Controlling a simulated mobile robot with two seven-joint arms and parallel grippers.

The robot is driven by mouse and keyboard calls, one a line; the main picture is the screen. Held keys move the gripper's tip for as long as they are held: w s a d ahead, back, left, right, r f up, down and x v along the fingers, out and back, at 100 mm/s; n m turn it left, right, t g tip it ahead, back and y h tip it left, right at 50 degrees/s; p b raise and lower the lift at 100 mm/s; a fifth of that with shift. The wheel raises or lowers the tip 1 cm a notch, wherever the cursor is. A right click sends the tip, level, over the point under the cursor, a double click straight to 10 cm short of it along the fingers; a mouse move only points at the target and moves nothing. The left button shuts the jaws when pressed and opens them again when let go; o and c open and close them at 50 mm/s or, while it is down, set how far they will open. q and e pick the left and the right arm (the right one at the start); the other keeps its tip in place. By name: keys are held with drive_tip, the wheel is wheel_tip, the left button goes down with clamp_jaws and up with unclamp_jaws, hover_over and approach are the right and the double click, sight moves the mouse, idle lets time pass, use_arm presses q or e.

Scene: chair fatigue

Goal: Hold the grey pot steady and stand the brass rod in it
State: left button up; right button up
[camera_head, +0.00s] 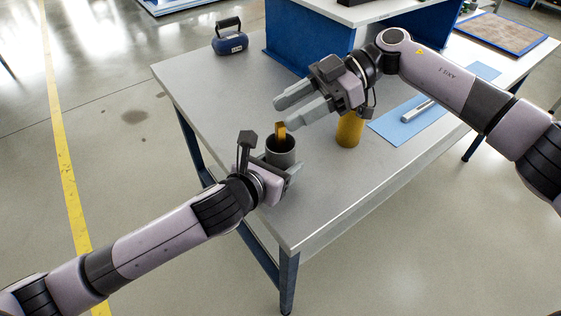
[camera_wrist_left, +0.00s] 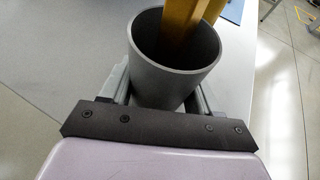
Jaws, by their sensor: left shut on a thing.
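The grey pot (camera_head: 282,157) stands on the table near its left edge; it also shows in the left wrist view (camera_wrist_left: 166,82). My left gripper (camera_head: 284,172) is shut on the pot, one finger on each side, its fingertips partly hidden. The brass rod (camera_head: 281,131) stands in the pot with its top above the rim; the wrist view shows it (camera_wrist_left: 180,32) against the far inner wall. Its lower end is hidden inside. My right gripper (camera_head: 284,113) is just above the pot, its fingers apart and the lower fingertip close to the rod's top. I cannot tell if they touch.
A mustard-yellow cylinder (camera_head: 349,130) stands right of the pot, below my right wrist. A blue mat (camera_head: 394,127) with a silver tool (camera_head: 419,109) lies further right. A dark blue kettlebell-shaped object (camera_head: 230,40) is at the far left corner. The table's front is clear.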

drive_tip(key=v, duration=1.2)
use_arm(q)
drive_tip(key=o, duration=1.2)
drive_tip(key=v, duration=1.2)
